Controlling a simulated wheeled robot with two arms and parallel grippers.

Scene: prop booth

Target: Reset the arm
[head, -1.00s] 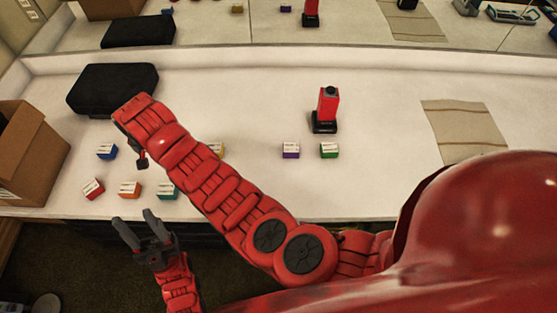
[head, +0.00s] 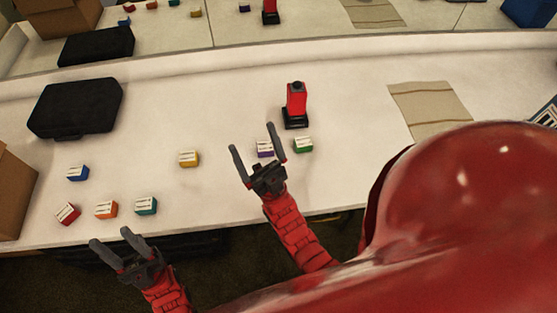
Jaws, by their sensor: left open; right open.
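My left gripper (head: 113,249) is open and empty at the lower left, in front of the table's front edge. My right gripper (head: 252,141) is open, with its fingers over the front part of the white table (head: 215,120). A purple-sided small box (head: 265,149) shows between the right fingers in the picture; I cannot tell how far below them it is. The fingers hold nothing that I can see. Both arms are red with dark grippers.
Small boxes lie on the table: blue (head: 77,173), red (head: 68,213), orange (head: 106,209), teal (head: 146,206), yellow (head: 189,159) and green (head: 303,145). A red-and-black device (head: 296,105), black case (head: 76,107), beige cloth (head: 430,108) and cardboard box (head: 14,192) stand around. A mirror runs behind.

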